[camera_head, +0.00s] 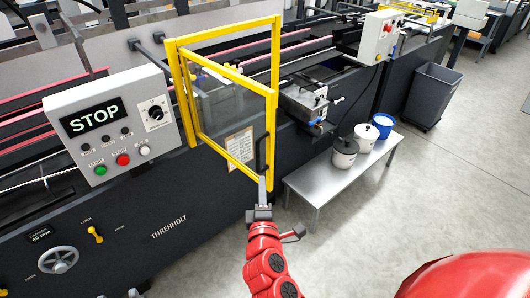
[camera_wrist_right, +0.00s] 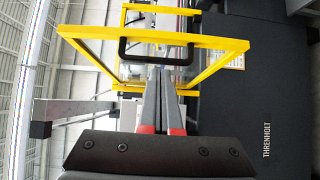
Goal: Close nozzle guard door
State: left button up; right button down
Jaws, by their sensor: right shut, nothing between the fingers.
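The nozzle guard door (camera_head: 270,120) is a yellow frame with a clear panel, and a paper sheet shows at its lower part. It stands open, swung out from the machine toward me, with its left side at the yellow fixed frame (camera_head: 225,29). Its black handle (camera_head: 262,152) is on the free edge. My right gripper (camera_head: 263,179) is shut and empty, with its fingertips close to the lower end of the handle. In the right wrist view the fingertips (camera_wrist_right: 166,70) lie close to the handle (camera_wrist_right: 124,50); contact cannot be told. My left gripper is not in view.
A control box (camera_head: 113,120) with a STOP display is left of the door. A low metal table (camera_head: 322,185) with several tubs stands to the right, near my right arm. A grey bin (camera_head: 432,97) is farther back. The floor (camera_head: 430,180) at right is clear.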

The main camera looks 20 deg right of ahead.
jog(key=p, duration=0.3)
send_near(266, 150)
jog(key=shift+h, duration=0.3)
jog(key=x, duration=0.5)
jog(key=shift+w+a, duration=0.2)
jog(key=shift+w, duration=0.05)
jog(key=shift+w+d, duration=0.1)
jog(key=shift+w, duration=0.25)
jog(key=shift+d, duration=0.1)
